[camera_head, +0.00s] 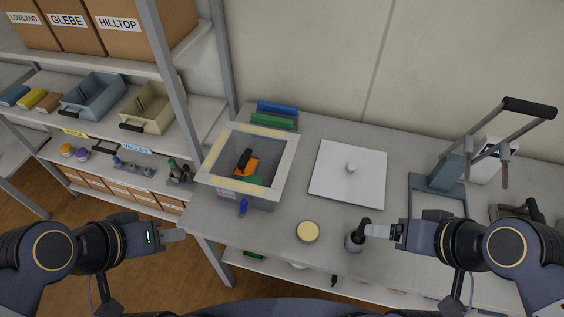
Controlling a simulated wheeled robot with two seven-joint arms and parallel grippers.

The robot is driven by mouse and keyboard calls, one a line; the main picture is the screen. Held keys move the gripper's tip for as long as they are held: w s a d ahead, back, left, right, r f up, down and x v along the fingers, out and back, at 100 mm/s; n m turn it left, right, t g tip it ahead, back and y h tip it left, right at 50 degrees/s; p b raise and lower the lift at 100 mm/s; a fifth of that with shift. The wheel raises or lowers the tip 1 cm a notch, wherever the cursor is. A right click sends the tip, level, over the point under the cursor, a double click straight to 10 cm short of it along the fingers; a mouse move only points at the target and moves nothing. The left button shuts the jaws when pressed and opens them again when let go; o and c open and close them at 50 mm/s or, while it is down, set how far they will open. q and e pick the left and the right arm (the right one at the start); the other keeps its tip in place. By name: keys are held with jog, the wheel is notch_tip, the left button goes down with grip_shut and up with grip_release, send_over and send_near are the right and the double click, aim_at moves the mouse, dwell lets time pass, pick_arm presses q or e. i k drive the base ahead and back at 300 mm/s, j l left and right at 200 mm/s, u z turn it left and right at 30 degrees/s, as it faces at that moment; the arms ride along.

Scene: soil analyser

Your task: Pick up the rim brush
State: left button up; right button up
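A dark upright handle (365,227) rises from a small grey round holder (354,241) near the bench's front edge. It looks like the rim brush, but its lower end is hidden in the holder. My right gripper (376,230) comes from the right, its pale fingertips level with the handle and at or very near it. I cannot tell whether they touch it or are around it. My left gripper (174,236) is out in front of the bench's left end, away from the handle, with nothing visible in it. Its fingers overlap in this view.
A square grey box (213,183) with orange and green things inside stands on the left of the bench. A round yellow-topped tin (308,231) is left of the holder. A white lidded plate (348,190) lies behind. A blue-grey press frame (440,188) stands right.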

aim_at(361, 231)
jog(key=j+z, duration=0.7)
jog(key=j, duration=0.2)
